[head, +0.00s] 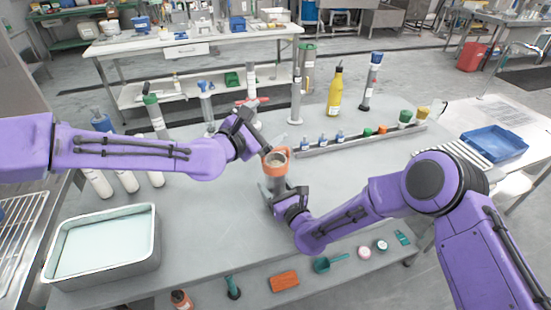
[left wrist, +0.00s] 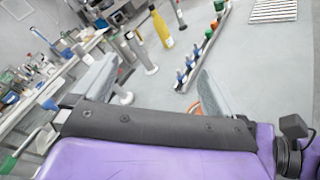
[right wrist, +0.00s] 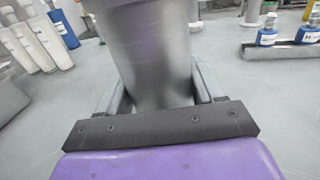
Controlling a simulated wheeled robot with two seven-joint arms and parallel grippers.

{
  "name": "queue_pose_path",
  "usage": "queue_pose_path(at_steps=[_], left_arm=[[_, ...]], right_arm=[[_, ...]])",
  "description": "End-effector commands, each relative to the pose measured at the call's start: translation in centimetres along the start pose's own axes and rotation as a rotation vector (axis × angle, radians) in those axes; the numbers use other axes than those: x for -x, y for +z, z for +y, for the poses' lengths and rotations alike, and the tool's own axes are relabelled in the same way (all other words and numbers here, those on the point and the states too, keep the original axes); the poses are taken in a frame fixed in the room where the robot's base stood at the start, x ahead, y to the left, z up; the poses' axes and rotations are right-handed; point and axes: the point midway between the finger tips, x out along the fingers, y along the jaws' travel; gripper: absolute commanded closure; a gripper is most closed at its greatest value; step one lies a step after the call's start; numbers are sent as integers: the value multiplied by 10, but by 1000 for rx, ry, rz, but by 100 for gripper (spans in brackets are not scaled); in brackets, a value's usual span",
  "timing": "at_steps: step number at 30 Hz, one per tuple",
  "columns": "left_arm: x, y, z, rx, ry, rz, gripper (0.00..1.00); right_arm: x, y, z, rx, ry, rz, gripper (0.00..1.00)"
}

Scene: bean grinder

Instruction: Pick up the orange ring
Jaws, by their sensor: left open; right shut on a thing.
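The orange ring (head: 277,157) sits at the top of the grinder (head: 274,184), which stands upright near the middle of the table. My left gripper (head: 262,143) is open and empty, just above and to the left of the ring. In the left wrist view its two fingers (left wrist: 150,90) are spread, and a bit of orange shows by the right finger, mostly hidden. My right gripper (head: 279,190) is shut on the grinder's grey lower body, which fills the middle of the right wrist view (right wrist: 150,55). The ring is out of the right wrist view.
A rack (head: 350,143) of small bottles lies behind the grinder to the right. A yellow bottle (head: 335,92) and several tall cylinders stand at the back. A metal tray (head: 102,247) is at the front left, a blue tray (head: 494,144) at the right.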

Motion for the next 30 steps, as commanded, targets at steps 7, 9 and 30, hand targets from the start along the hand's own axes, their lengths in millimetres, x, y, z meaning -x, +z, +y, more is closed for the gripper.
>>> queue_pose_path(at_steps=[7,9,30], left_arm=[[69,-46,-79,569,76,68,0],[79,-52,-88,621,87,91,0],[-26,-67,-85,640,94,105,0]], right_arm=[[0,0,0,1,0,1,74],[0,0,0,0,0,1,74],[0,0,0,0,0,1,74]])
